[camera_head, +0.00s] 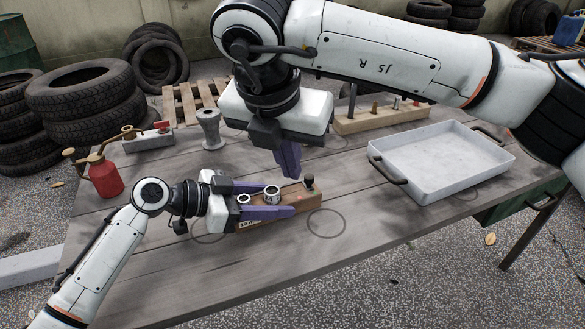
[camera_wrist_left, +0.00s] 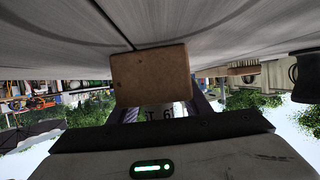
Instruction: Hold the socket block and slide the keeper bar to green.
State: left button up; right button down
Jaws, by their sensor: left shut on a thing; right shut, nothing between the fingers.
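The wooden socket block (camera_head: 306,197) lies on the table with round light fittings on top and a black knob (camera_head: 309,182) at its right end. My left gripper (camera_head: 268,200) is shut on the block, with one purple finger along its near side. In the left wrist view, the block's brown end (camera_wrist_left: 151,76) shows between the fingers. My right gripper (camera_head: 288,162) is shut and empty, pointing down just above and behind the block. I cannot make out the keeper bar or a green mark on the block; the gripper fingers cover part of it.
A grey tray (camera_head: 440,188) with handles stands at the right. A wooden rack (camera_head: 382,120) with several pegs is behind. A grey spool (camera_head: 208,130), a grey block with a red part (camera_head: 147,140) and a red oil can (camera_head: 105,179) stand at the left. The front tabletop is clear.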

pick_arm(q)
jog(key=o, duration=1.3)
jog(key=shift+a, duration=0.1)
